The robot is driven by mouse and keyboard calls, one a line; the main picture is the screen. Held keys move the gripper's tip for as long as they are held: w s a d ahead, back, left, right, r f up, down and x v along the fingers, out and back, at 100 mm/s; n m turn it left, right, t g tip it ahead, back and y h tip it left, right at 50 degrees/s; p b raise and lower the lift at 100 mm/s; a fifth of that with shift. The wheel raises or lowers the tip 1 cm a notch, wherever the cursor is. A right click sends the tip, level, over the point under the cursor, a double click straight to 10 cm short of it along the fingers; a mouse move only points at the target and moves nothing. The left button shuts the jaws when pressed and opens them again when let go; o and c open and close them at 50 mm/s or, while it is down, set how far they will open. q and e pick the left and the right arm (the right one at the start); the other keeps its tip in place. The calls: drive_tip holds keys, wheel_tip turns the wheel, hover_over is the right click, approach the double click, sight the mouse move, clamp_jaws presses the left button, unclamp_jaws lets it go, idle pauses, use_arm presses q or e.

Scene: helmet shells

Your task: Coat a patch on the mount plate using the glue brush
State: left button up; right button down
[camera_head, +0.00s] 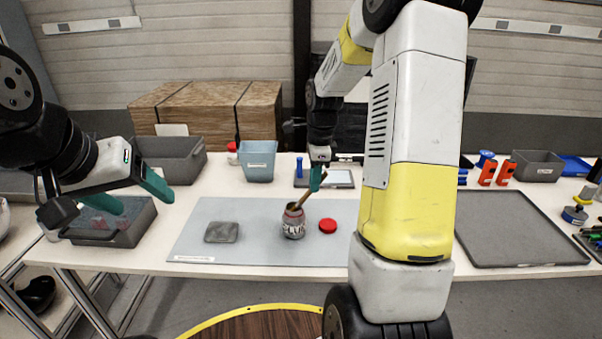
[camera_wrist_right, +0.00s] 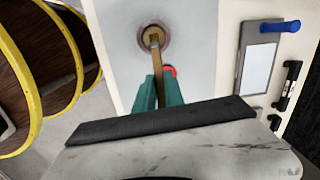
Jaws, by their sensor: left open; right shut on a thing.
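A small glue jar (camera_head: 293,223) with a printed label stands open on the pale grey mat. The glue brush (camera_head: 305,195) has its wooden handle slanting up out of the jar mouth; its bristle end is hidden inside. My right gripper (camera_head: 317,178) is shut on the brush handle above the jar. The right wrist view shows the brush (camera_wrist_right: 155,50) running from the jar mouth (camera_wrist_right: 153,37) to my green fingers (camera_wrist_right: 159,90). A flat dark grey plate (camera_head: 222,232), likely the mount plate, lies left of the jar. My left gripper (camera_head: 140,195) is open and empty over the left bin.
A red lid (camera_head: 328,225) lies right of the jar. The grey mat (camera_head: 262,207) is otherwise mostly clear. A grey bin (camera_head: 148,232) is at left, a blue bin (camera_head: 258,160) behind, and a large dark tray (camera_head: 517,230) at right. My right arm hides part of the table.

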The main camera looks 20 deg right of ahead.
drive_tip(key=shift+f, duration=0.1)
drive_tip(key=shift+r, duration=3.55)
